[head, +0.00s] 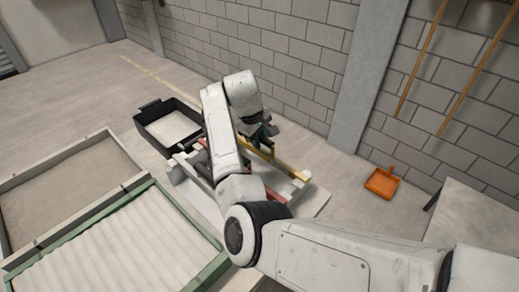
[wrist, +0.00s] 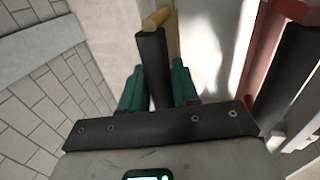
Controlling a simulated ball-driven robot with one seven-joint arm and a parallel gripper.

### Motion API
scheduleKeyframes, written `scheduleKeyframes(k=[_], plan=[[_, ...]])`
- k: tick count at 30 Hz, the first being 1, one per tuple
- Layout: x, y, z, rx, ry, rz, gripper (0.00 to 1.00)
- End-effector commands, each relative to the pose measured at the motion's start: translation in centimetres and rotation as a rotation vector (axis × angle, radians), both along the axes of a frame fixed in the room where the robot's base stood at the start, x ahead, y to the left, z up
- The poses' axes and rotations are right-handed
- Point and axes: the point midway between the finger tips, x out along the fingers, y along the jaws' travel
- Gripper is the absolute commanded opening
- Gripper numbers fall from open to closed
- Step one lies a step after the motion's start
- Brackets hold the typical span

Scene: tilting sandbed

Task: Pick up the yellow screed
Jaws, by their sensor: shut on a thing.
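The yellow screed (head: 288,168) is a long yellow bar lying over the pale rack (head: 300,180) in the head view. In the wrist view, its yellow part (wrist: 158,18) shows beyond a dark grip. My gripper (head: 263,132) is at the screed's far part, partly hidden by my arm. In the wrist view, the teal fingers of my gripper (wrist: 156,85) stand on either side of the dark grip and are shut on it. I cannot tell whether the screed is clear of the rack.
A red screed (wrist: 268,60) with a dark grip lies beside the yellow one. A black tub (head: 150,143) stands left of the rack. A green-framed sandbed (head: 85,228) and a grey-framed bed (head: 72,153) fill the left. An orange dustpan (head: 382,183) lies near the block wall.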

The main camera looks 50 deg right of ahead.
Motion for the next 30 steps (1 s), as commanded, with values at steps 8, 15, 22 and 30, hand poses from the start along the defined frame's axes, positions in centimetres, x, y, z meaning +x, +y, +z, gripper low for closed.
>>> scheduleKeyframes(k=[8, 15, 22, 30], plan=[[0.0, 0.0, 0.3, -0.001, -0.001, 0.000, 0.00], [0.1, -0.1, 2.4, -0.003, -0.004, 0.000, 0.00], [-2.2, 1.2, 6.1, -0.005, -0.006, -0.001, 0.00], [-6.3, 3.5, 10.2, -0.002, -0.004, 0.001, 0.00]])
